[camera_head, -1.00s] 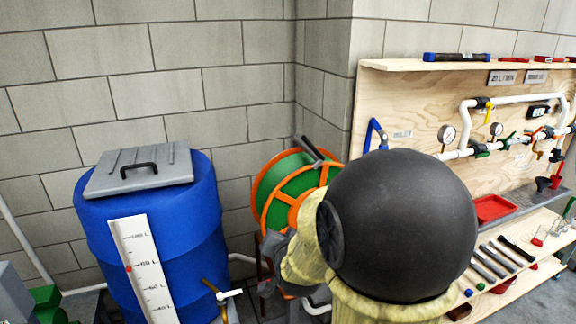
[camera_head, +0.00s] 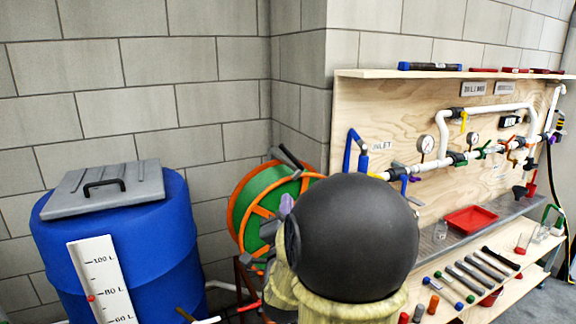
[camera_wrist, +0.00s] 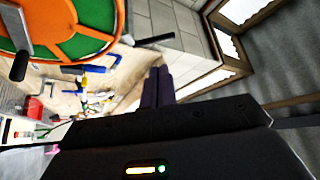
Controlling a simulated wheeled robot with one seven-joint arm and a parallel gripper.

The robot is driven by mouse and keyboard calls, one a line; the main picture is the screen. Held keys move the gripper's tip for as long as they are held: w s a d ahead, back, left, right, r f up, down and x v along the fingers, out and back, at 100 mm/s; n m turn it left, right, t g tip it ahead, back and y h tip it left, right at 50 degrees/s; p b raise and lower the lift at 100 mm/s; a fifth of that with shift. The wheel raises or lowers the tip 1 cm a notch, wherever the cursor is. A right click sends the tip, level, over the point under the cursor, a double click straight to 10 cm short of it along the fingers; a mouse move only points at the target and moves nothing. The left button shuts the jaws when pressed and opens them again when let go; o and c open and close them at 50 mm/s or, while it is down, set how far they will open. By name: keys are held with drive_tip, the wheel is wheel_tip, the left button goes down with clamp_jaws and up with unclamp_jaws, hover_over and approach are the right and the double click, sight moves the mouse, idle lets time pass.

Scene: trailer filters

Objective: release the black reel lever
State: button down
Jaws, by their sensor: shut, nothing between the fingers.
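The hose reel (camera_head: 238,213), with an orange rim and green drum, stands in the corner. A black lever (camera_head: 288,157) sticks up at its top edge. My gripper (camera_head: 286,206), with purple fingers, is in front of the reel, below and apart from the lever; my arm hides part of the reel. In the wrist view my gripper (camera_wrist: 157,84) is shut and empty. The reel (camera_wrist: 82,45) fills the upper left there, with a dark grey handle (camera_wrist: 20,64) across it. A black bar (camera_wrist: 155,39) shows beyond the fingertips; I cannot tell whether it is the lever.
A blue barrel (camera_head: 150,240) with a grey lid (camera_head: 100,190) stands left of the reel. A plywood pipe bench (camera_head: 350,95) stands to the right, with white pipes, gauges, a red tray (camera_head: 470,219) and several tools. Block walls close off the corner behind the reel.

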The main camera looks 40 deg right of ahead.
sight(287, 155)
drive_tip(key=shift+w+r+p, duration=0.15)
drive_tip(key=shift+p, duration=0.35)
drive_tip(key=p+x, duration=0.1)
drive_tip(key=p, duration=0.5)
drive_tip(key=shift+w+d+r, duration=0.2)
drive_tip(key=shift+d, duration=0.1)
drive_tip(key=shift+w+r+p, duration=0.1)
drive_tip(key=shift+w+p, duration=0.05)
drive_tip(key=shift+p, duration=0.6)
drive_tip(key=p+x, duration=0.7)
drive_tip(key=x, duration=0.3)
drive_tip(key=shift+d, duration=0.15)
drive_tip(key=shift+w+d+r+p, duration=0.1)
drive_tip(key=shift+w+d+p, duration=0.3)
drive_tip(key=shift+w+p, duration=0.15)
drive_tip(key=shift+w+a, duration=0.15)
